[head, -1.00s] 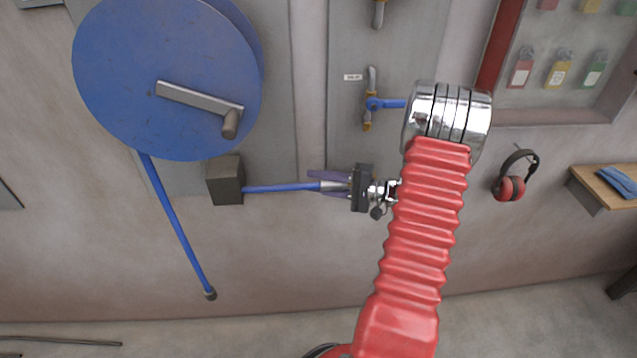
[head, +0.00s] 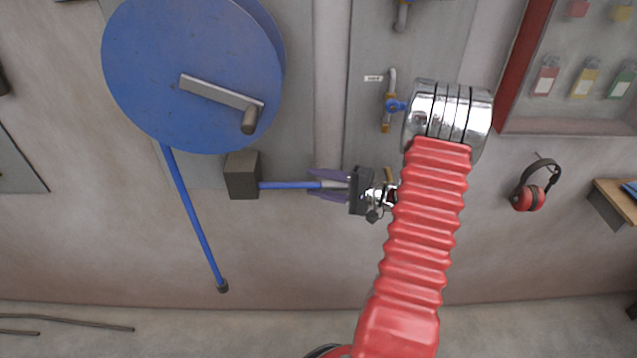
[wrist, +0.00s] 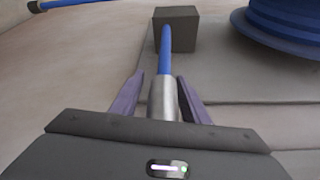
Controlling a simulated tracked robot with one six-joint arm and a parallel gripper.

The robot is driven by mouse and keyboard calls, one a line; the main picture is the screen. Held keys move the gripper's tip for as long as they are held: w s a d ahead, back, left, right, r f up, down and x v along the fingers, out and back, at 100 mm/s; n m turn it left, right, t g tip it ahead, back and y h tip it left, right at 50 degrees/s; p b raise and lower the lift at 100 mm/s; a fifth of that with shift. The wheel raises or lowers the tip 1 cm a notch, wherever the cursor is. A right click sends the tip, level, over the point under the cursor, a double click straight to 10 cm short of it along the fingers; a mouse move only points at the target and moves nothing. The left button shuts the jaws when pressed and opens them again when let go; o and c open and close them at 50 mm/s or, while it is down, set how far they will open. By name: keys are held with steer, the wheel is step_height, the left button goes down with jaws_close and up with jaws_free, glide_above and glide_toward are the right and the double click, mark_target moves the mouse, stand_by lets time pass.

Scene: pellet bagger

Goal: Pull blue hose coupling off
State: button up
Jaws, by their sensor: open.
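The hose coupling is a silver metal sleeve (wrist: 162,100) on the end of a thin blue hose (head: 290,185). The hose runs straight from a dark grey block (head: 242,176) on the wall; the block also shows in the wrist view (wrist: 176,30). My gripper (head: 310,185) is open, its purple fingers pointing left toward the block. In the wrist view the fingers (wrist: 160,79) lie on either side of the coupling and hose, with visible gaps near the tips. The coupling's near end is hidden behind my black gripper body.
A large blue reel (head: 190,75) with a crank handle is above left, and a second blue hose (head: 195,225) hangs below it. A valve (head: 391,103) is on the panel above my gripper. Red earmuffs (head: 535,185) hang at right. The wall below is clear.

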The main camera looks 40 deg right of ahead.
mark_target(348, 189)
steer(key=shift+o, duration=0.3)
steer(key=shift+d, duration=0.1)
steer(key=shift+s+d+r, duration=0.1)
steer(key=shift+s+d, duration=0.3)
steer(key=shift+s, duration=0.15)
steer(key=f+v, duration=0.1)
steer(key=v, duration=1.1)
steer(key=shift+s+r, duration=0.25)
steer(key=shift+r, duration=0.25)
steer(key=shift+w, duration=0.1)
